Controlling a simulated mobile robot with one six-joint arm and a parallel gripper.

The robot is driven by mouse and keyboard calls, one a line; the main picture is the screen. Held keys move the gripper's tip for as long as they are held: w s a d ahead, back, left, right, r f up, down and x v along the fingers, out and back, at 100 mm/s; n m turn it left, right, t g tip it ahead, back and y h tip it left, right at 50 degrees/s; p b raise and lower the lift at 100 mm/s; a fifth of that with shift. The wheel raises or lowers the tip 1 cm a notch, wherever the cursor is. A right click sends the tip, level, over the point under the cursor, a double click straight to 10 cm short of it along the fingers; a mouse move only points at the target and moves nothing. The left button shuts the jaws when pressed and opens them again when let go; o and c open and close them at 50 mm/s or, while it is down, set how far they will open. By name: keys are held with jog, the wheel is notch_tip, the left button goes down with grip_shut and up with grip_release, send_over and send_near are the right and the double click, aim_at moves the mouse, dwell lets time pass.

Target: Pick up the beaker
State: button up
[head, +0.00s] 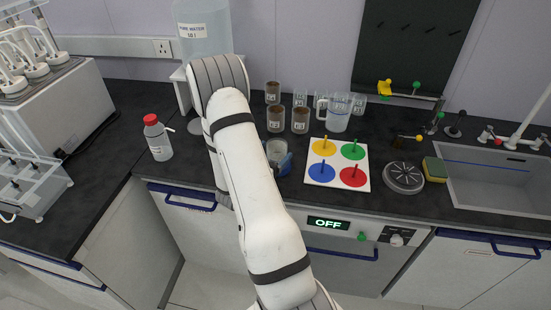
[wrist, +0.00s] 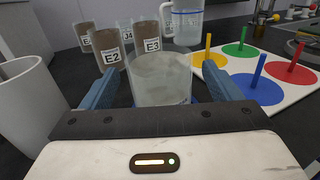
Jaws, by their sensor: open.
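In the wrist view a clear glass beaker (wrist: 162,80) with cloudy content stands upright on the dark counter, between the two blue fingers of my gripper (wrist: 166,92). The fingers are open, one on each side of it, and I cannot tell whether they touch it. In the head view the beaker (head: 277,150) shows only in part beside my arm. My gripper (head: 282,163) is low at the counter there, mostly hidden behind my arm.
Brown-filled beakers labelled E2 (wrist: 110,48) and E3 (wrist: 152,42) stand close behind. A clear jug (head: 339,112) stands behind right. A white board with coloured pegs (head: 337,178) lies right. A red-capped bottle (head: 157,140) stands left. A sink (head: 500,180) is far right.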

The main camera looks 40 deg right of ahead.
jog(key=shift+x, duration=1.25)
jog(key=c, duration=1.5)
